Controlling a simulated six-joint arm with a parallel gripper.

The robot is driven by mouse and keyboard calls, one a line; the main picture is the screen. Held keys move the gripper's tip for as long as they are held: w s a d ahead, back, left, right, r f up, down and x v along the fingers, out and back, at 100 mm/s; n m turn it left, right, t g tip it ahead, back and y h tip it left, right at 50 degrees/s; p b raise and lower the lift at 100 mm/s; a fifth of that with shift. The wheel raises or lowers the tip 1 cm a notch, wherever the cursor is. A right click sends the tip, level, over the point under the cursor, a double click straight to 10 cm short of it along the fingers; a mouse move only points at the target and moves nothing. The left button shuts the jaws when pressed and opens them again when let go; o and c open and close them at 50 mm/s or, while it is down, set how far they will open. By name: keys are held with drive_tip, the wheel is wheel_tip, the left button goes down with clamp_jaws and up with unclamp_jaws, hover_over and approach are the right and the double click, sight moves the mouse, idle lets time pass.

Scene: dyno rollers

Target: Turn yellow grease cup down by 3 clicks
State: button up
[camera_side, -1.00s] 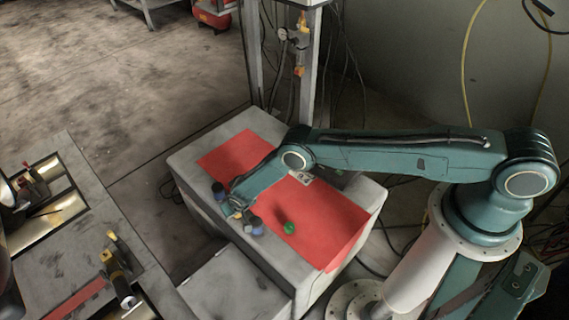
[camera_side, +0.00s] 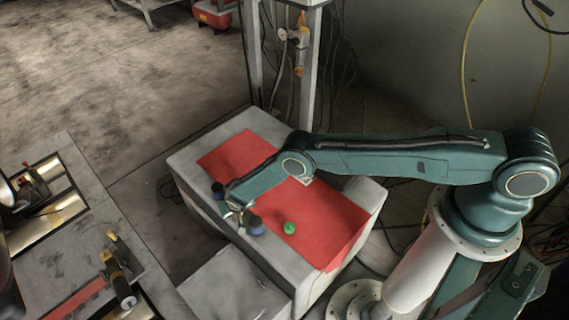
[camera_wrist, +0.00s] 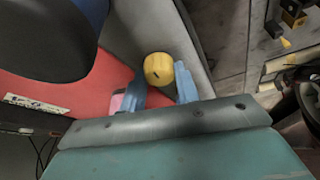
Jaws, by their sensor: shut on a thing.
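In the wrist view the yellow grease cup (camera_wrist: 158,69) is a round knob with a small dark mark on its face. My gripper (camera_wrist: 160,88) has its two blue fingers on either side of the cup and is shut on it. In the side view my gripper (camera_side: 236,212) is at the front left edge of the grey block; the yellow cup is too hidden there to make out clearly.
Dark blue cylinders stand close on both sides, one behind left (camera_side: 218,190) and one right (camera_side: 256,226).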

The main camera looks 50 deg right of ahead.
drive_tip(key=shift+m+g+h, duration=0.4)
drive_tip(key=shift+m+h, duration=0.3)
drive_tip(key=shift+m, duration=1.8)
drive_tip(key=o, duration=1)
drive_tip(key=shift+c, duration=0.2)
drive_tip(key=shift+a, duration=0.1)
drive_tip(key=shift+a+r, duration=0.15)
drive_tip(key=shift+r, duration=0.15)
drive_tip(key=shift+a+r, duration=0.1)
drive_tip(key=shift+r, duration=0.3)
drive_tip(key=v, duration=1.2)
drive_tip(key=shift+w+r, duration=0.1)
drive_tip(key=shift+r, duration=0.1)
